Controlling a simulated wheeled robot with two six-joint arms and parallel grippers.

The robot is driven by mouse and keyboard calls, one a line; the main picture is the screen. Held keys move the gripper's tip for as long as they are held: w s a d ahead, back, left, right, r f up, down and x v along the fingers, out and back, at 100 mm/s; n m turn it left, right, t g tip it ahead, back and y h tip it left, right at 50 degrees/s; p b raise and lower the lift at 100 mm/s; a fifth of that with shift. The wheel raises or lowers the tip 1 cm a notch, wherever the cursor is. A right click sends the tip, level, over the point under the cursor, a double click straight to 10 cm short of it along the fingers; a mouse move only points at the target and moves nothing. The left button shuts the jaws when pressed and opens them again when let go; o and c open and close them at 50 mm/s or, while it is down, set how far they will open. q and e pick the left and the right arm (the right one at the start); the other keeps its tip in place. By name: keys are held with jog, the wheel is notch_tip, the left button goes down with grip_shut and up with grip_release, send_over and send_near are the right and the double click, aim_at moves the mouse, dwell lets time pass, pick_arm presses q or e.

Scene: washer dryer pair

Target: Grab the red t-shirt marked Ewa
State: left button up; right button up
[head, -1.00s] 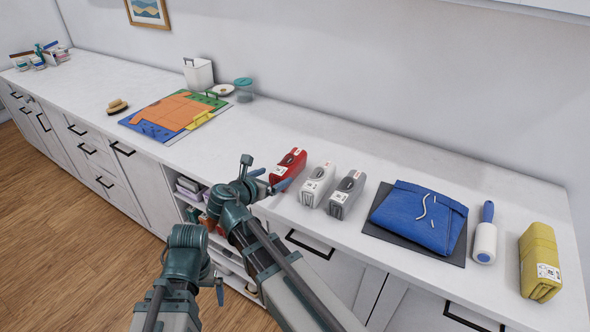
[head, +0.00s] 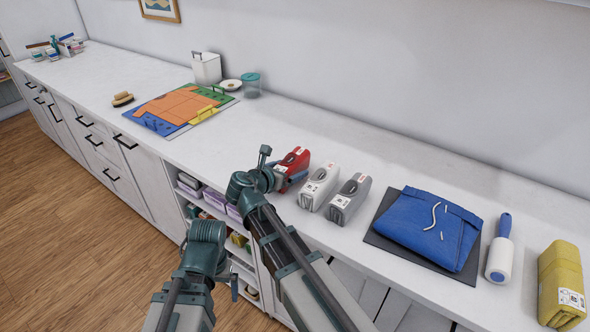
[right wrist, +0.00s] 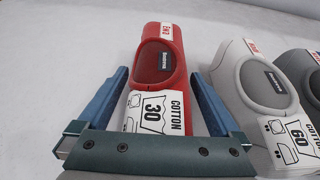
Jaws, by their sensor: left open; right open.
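The red t-shirt (head: 293,160) is a folded red bundle standing on the white counter, left of a white and a grey bundle. In the right wrist view the red t-shirt (right wrist: 162,60) has a white tag with red lettering, seen upside down, and a label reading COTTON 30. My right gripper (head: 278,170) is open, and in the head view it partly hides the red t-shirt. In the right wrist view its blue fingers (right wrist: 160,98) stand on either side of the bundle's near end. My left gripper (head: 230,280) is low in front of the shelves, empty.
A white bundle (head: 319,186) and a grey bundle (head: 349,200) stand close to the right of the red one. Further right are blue folded clothing (head: 425,228) on a dark board, a lint roller (head: 500,250) and a yellow bundle (head: 562,280). Counter to the left is clear up to a colourful board (head: 150,122).

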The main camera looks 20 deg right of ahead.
aim_at(289, 161)
jog(key=shift+a, duration=0.1)
jog(key=shift+c, duration=1)
jog(key=c, duration=1.3)
jog(key=shift+r, duration=0.15)
notch_tip(289, 161, up, 10)
jog(key=p, duration=1)
